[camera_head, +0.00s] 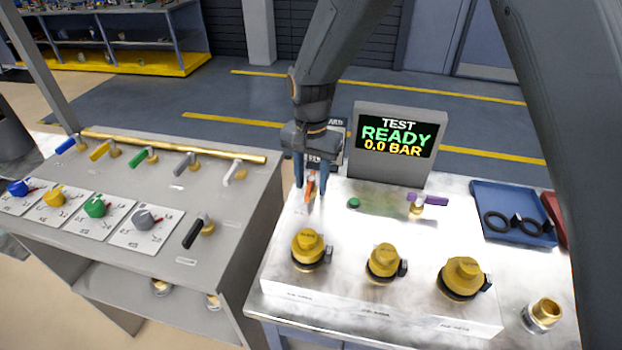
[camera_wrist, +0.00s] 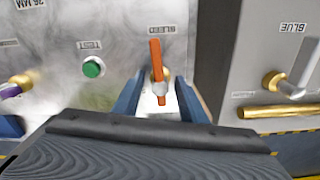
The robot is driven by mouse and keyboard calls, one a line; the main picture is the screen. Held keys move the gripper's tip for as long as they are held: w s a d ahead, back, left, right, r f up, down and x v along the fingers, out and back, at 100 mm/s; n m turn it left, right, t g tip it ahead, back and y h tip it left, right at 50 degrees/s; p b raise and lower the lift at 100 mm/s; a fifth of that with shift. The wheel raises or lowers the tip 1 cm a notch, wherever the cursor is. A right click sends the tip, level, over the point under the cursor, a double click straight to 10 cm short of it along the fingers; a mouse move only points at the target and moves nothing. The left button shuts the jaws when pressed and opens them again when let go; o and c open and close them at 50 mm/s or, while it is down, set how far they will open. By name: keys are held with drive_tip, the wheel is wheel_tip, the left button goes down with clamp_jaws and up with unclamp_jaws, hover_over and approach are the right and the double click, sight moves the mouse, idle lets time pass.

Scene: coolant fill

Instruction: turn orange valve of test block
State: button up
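The orange valve (camera_head: 310,190) is on the test block (camera_head: 345,275), at its back left. In the wrist view its orange lever (camera_wrist: 155,58) points nearly straight up the picture, over a metal stem. My gripper (camera_head: 312,180) is open, pointing down over the valve. Its two blue fingers stand on either side of the lever with gaps showing, and I see no contact. The fingers' exact height over the block is hard to tell. Part of the valve is hidden between the fingers in the head view.
A green button (camera_head: 353,203) and a purple valve (camera_head: 428,200) are right of the orange valve. Several yellow caps (camera_head: 384,262) stand in front. The TEST READY 0.0 BAR screen (camera_head: 397,136) rises behind. A bench with several coloured valves (camera_head: 143,156) stands left.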

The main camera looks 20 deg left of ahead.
clamp_jaws()
drive_tip(key=shift+n, duration=0.3)
drive_tip(key=n, duration=0.3)
drive_tip(key=shift+n, duration=0.4)
drive_tip(key=n+b, duration=0.1)
drive_tip(key=n, duration=0.8)
drive_tip(key=shift+a+b, duration=0.1)
drive_tip(key=shift+b, duration=0.25)
drive_tip(key=shift+r+n, duration=0.1)
drive_tip(key=shift+n, duration=1.7)
